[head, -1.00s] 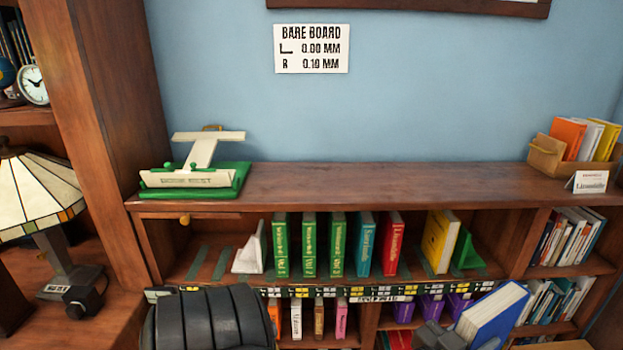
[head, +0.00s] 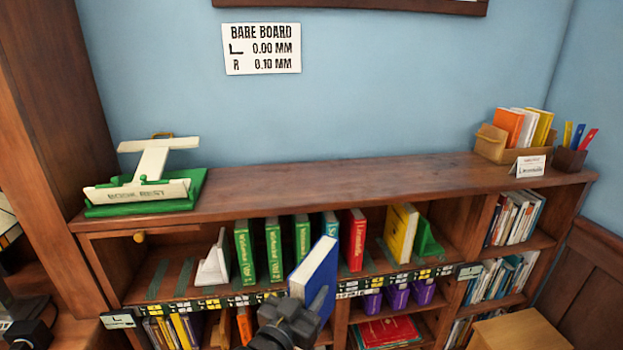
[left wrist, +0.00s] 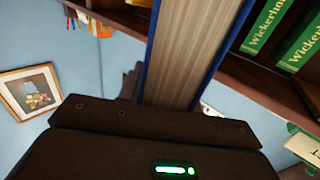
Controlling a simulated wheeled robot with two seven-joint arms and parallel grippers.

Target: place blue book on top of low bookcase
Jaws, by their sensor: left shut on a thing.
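The blue book (head: 314,278) is held upright and tilted in my left gripper (head: 296,308), in front of the low bookcase's shelf of books. In the left wrist view the book (left wrist: 192,50) rises from the jaws with its page edges between blue covers. The top of the low bookcase (head: 330,183) is a long brown board, bare along its middle, and lies above and behind the book. My right gripper is not in view.
A green and white book rest (head: 150,190) stands at the top's left end. A cardboard box of books (head: 492,146), a small card and a pen holder (head: 568,160) stand at the right end. Green books (head: 273,250), a red book (head: 353,240) and a yellow book (head: 400,232) stand on the shelf below.

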